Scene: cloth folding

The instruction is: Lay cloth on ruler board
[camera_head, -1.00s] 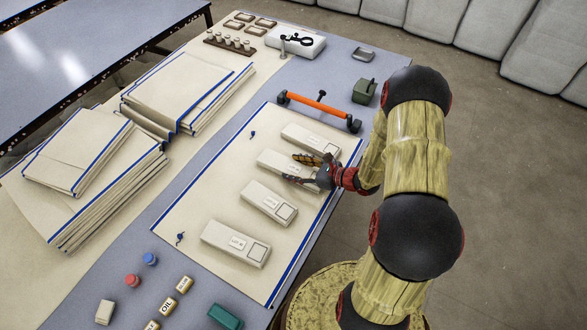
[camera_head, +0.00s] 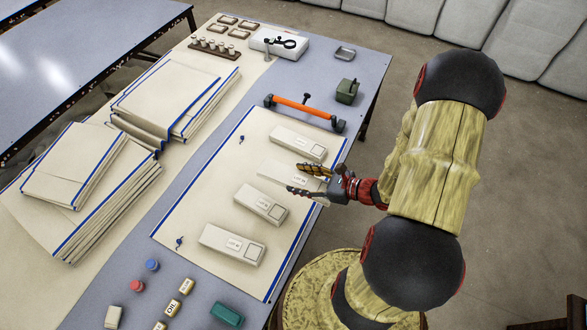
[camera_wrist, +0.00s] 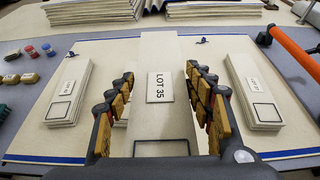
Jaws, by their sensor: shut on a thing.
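My gripper (camera_head: 297,178) is over the second pale bundle from the back. In the wrist view my gripper (camera_wrist: 160,73) has its fingers along both long sides of this flat cream bundle (camera_wrist: 150,52), labelled LOT 35, and is shut on it. In the head view the LOT 35 bundle (camera_head: 272,172) is partly hidden by my fingers; I cannot tell whether it touches the surface below. It is over a large cream sheet or board (camera_head: 200,203) with blue long edges. I cannot tell whether this is the ruler board.
Similar bundles lie on either side, one behind (camera_head: 297,143) and two nearer (camera_head: 260,204). An orange bar (camera_head: 305,107) with dark ends lies behind. Stacked cream sheets (camera_head: 170,95) fill the left.

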